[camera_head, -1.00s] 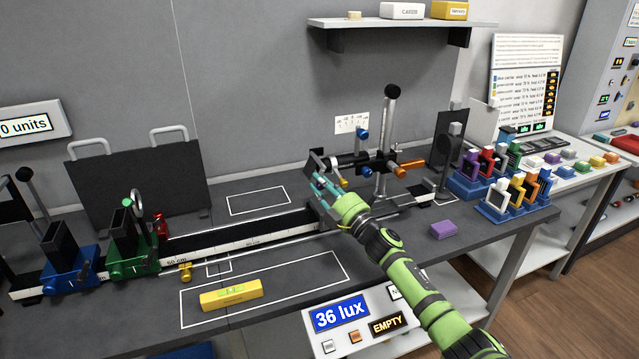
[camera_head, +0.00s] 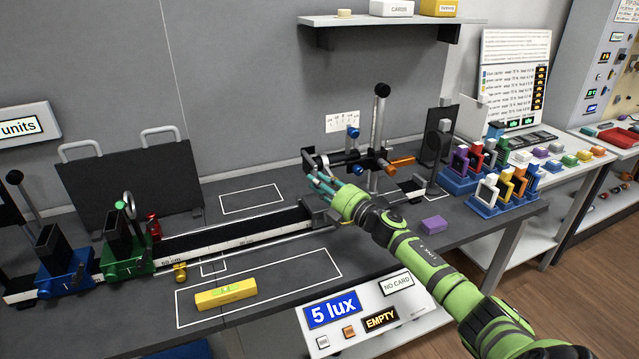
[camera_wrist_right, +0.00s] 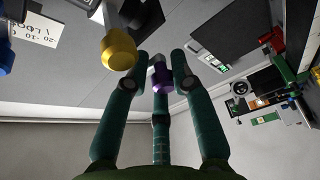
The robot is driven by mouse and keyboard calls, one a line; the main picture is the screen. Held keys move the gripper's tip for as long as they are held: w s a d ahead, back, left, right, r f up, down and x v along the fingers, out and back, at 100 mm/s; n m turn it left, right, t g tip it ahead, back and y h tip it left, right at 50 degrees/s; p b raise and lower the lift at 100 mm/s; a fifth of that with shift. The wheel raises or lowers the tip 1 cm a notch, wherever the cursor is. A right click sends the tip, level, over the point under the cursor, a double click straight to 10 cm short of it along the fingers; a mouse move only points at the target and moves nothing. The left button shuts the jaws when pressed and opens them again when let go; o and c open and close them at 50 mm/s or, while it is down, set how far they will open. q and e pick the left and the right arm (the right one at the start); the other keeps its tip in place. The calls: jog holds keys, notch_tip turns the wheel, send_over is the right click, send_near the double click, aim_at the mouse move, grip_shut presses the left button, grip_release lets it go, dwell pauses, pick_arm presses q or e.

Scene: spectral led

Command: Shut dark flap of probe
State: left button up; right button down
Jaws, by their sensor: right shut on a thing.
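The probe (camera_head: 345,157) is a dark horizontal body on a post stand at the right end of the long rail. A small dark plate (camera_head: 308,162) at its left end looks like the flap; how far it is swung is too small to tell. My right gripper (camera_head: 322,182) is at this end of the probe, its teal fingers just below and in front of the plate. In the right wrist view the fingers (camera_wrist_right: 162,65) close around a small grey piece with a purple end (camera_wrist_right: 160,78). I cannot tell whether it belongs to the flap. My left gripper is out of view.
A lux meter (camera_head: 333,309) reads 5 lux, beside an EMPTY display. Blue and green holders (camera_head: 125,260) stand on the rail at left. A yellow level (camera_head: 225,294) and a purple block (camera_head: 434,224) lie on the bench. Colored filter racks (camera_head: 500,206) stand right.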

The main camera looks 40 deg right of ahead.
jog(key=shift+a+f, duration=0.3)
jog(key=c, duration=1.1)
grip_release()
jog(key=shift+c, duration=0.2)
jog(key=shift+r, duration=0.1)
jog(key=shift+d, duration=0.15)
jog(key=shift+s, duration=0.3)
jog(key=s+d+f, duration=0.1)
jog(key=s, duration=1)
jog(key=shift+s+d, duration=0.15)
jog(key=shift+d, duration=0.1)
